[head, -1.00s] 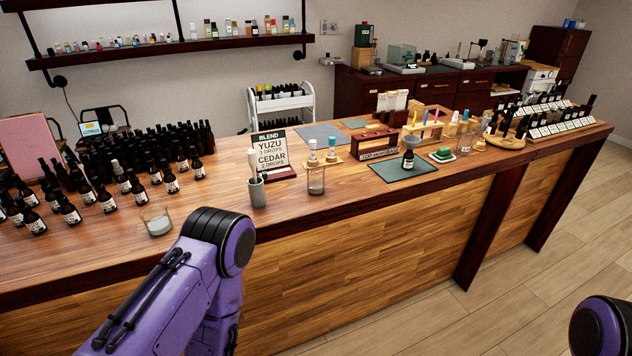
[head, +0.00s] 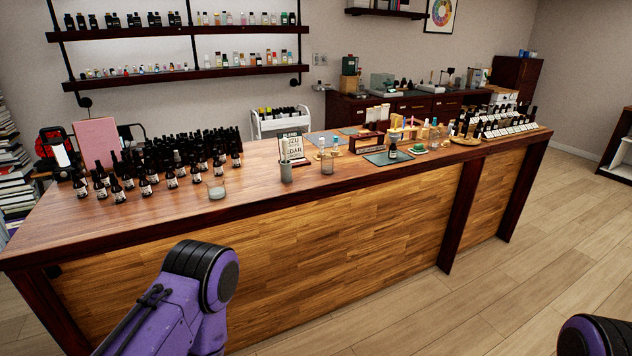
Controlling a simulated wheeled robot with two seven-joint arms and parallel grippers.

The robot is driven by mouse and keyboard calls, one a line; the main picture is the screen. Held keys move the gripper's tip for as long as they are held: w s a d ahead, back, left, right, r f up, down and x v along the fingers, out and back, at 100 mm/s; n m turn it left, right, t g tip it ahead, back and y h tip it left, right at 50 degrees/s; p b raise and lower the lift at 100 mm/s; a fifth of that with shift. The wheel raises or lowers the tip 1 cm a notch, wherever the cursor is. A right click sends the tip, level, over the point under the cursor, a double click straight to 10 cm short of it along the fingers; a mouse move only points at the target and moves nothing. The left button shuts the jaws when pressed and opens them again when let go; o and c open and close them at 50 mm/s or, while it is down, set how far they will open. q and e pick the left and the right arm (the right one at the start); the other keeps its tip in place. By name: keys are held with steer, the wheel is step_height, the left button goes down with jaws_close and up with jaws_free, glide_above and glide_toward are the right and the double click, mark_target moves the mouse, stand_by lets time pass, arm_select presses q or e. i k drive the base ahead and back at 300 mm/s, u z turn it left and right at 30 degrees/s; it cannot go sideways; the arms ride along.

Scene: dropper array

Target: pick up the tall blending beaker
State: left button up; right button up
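A tall clear glass beaker (head: 327,164) stands upright near the front edge of the wooden counter (head: 255,203), around its middle. A shorter, wider glass (head: 216,189) with pale contents stands to its left, also near the front edge. A grey cup (head: 286,173) holding thin sticks stands between them. A blend sign (head: 292,148), partly hidden by these sticks, is behind. Purple links of my two arms show at the bottom, in front of the counter and apart from everything on it. Neither gripper is in view.
Many dark bottles (head: 172,178) crowd the left of the counter. To the right of the tall beaker are a dark bottle on a green mat (head: 376,159), racks and a bottle display (head: 507,124). The wooden floor (head: 480,290) in front is clear.

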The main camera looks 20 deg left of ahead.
mark_target(327, 157)
steer(key=z, duration=0.9)
steer(key=i, duration=1.15)
steer(key=u, duration=0.65)
steer(key=i, duration=0.6)
steer(key=u, duration=0.6)
